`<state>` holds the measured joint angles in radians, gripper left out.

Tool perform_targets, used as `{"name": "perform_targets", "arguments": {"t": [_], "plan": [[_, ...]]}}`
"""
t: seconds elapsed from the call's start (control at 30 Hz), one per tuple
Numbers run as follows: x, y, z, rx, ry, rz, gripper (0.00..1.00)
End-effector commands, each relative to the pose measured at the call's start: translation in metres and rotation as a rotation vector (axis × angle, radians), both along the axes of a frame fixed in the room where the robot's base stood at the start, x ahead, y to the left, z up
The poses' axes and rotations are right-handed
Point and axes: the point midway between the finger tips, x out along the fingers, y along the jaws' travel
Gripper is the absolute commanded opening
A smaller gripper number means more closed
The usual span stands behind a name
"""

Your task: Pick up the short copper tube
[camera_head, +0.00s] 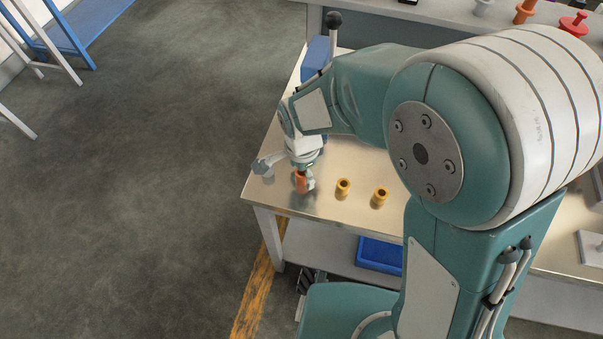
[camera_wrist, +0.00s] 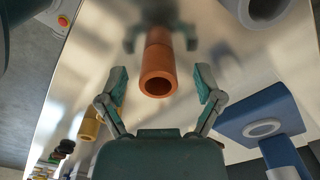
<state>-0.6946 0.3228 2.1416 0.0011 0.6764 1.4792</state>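The short copper tube (camera_head: 300,182) stands upright near the front left corner of the metal table (camera_head: 322,212). In the wrist view its open end (camera_wrist: 158,82) faces me, with its reflection in the tabletop beyond it. My gripper (camera_head: 304,178) is over the tube. In the wrist view my gripper (camera_wrist: 161,84) is open, with one finger on each side of the tube and a visible gap on both sides. The lower part of the tube is partly hidden by a finger in the head view.
Two yellow tubes, one nearer (camera_head: 343,188) and one farther right (camera_head: 380,197), stand right of the copper tube. A grey ring-shaped part (camera_wrist: 262,12) and a blue block (camera_wrist: 258,122) show in the wrist view. A blue bin (camera_head: 379,254) sits on the lower shelf.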

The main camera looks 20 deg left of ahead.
Motion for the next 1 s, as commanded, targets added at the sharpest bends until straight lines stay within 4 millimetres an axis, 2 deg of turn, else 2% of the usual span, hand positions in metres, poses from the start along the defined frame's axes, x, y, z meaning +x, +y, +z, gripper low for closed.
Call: {"name": "perform_targets", "arguments": {"t": [0.03,0.07,0.1,0.17,0.2,0.67,0.87,1.0], "plan": [[0.0,0.0,0.0,0.0,0.0,0.0,0.66],[0.0,0.0,0.0,0.0,0.0,0.0,0.53],[0.0,0.0,0.0,0.0,0.0,0.0,0.35],[0.0,0.0,0.0,0.0,0.0,0.0,0.09],[0.0,0.0,0.0,0.0,0.0,0.0,0.0],[0.0,0.0,0.006,0.001,-0.001,0.0,0.0],[0.001,0.001,0.033,0.003,-0.004,0.0,0.0],[-0.014,-0.011,0.053,0.003,-0.003,0.0,0.0]]}}
